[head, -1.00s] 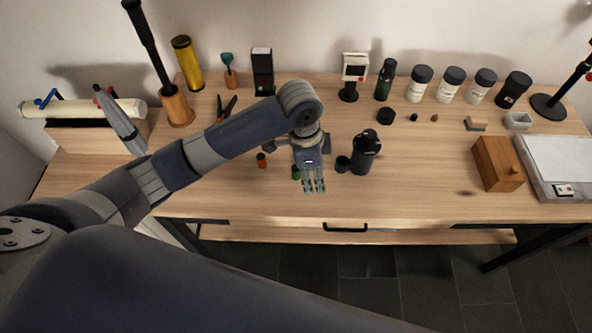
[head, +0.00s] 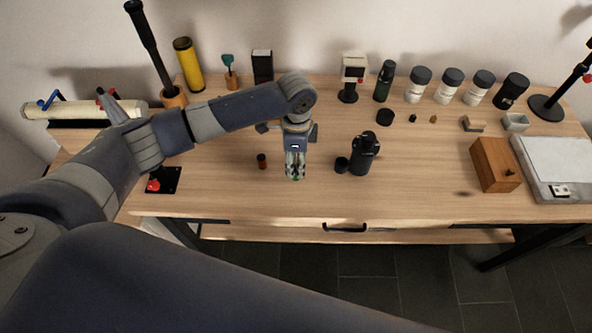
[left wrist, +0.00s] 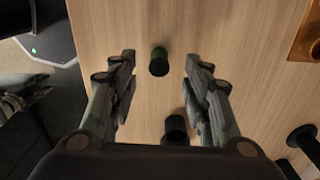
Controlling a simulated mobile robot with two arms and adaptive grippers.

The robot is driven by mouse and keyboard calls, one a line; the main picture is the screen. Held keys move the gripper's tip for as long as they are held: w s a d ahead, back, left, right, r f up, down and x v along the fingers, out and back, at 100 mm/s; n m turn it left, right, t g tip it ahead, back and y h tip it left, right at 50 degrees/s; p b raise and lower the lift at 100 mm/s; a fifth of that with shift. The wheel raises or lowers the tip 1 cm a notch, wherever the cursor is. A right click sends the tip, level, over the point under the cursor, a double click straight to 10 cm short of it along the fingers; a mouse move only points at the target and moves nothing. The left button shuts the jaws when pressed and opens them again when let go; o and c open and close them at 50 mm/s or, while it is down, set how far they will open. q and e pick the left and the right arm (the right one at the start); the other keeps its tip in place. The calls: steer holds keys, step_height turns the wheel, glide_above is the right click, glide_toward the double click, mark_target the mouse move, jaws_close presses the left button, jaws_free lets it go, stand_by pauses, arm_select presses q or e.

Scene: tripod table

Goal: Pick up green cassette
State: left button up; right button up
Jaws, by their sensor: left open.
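The green cassette (left wrist: 158,63), a small cylinder with a dark end and a green side, stands on the wooden table in the left wrist view. My left gripper (left wrist: 160,58) is open, with one finger on each side of the cassette in that view and visible gaps to it. In the head view my left gripper (head: 295,177) points down over the table's front middle, and its fingers largely hide the cassette. How high the fingertips are above the table is unclear.
A small orange-red cassette (head: 262,161) stands left of the gripper. A wooden box (head: 495,164) is farther right. The table's front edge (head: 400,214) is close; the centre right is clear.

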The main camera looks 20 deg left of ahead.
mark_target(296, 167)
arm_select(q)
steer(key=shift+f, duration=1.75)
steer(key=shift+c, duration=0.3)
steer(key=c, duration=0.9)
steer(key=shift+r, duration=0.1)
